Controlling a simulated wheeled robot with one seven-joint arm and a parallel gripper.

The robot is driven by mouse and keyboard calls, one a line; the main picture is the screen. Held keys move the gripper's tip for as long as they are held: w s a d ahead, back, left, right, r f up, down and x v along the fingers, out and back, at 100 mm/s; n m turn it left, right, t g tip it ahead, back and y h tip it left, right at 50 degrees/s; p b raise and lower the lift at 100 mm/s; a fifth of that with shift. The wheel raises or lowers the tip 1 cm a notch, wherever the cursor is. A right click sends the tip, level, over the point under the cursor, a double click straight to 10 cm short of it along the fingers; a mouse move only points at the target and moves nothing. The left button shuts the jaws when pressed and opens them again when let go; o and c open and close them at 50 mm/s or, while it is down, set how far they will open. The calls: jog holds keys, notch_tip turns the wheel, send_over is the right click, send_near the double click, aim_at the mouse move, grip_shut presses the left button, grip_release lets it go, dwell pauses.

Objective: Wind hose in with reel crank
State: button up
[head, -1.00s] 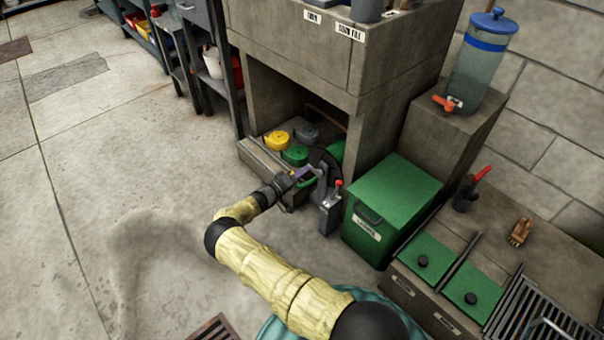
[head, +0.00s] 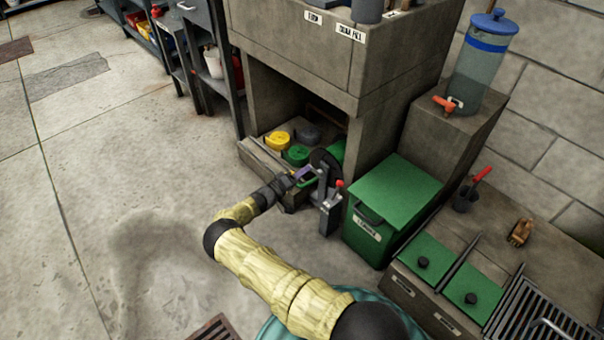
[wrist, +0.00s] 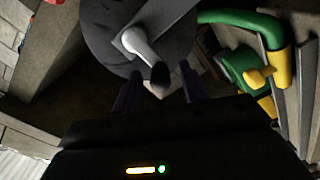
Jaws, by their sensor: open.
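The hose reel (head: 323,160) has a dark round disc and stands at the front of the lower alcove. In the wrist view its grey disc (wrist: 100,35) carries a pale crank arm (wrist: 140,45) ending in a dark handle (wrist: 160,76). My gripper (wrist: 160,88) is open, with its two dark purple fingers on either side of the handle's end. I cannot tell whether they touch it. In the head view my gripper (head: 302,176) is at the reel's left side. A green hose (wrist: 245,22) with a yellow end piece lies right of the disc in the wrist view.
A grey post with a red knob (head: 339,184) stands right of the reel. A green lidded box (head: 393,205) is close beside it. Yellow and green coils (head: 278,141) sit in the alcove tray behind. The concrete floor at left is clear.

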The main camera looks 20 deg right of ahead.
jog(key=v, duration=1.7)
jog(key=shift+s, duration=0.1)
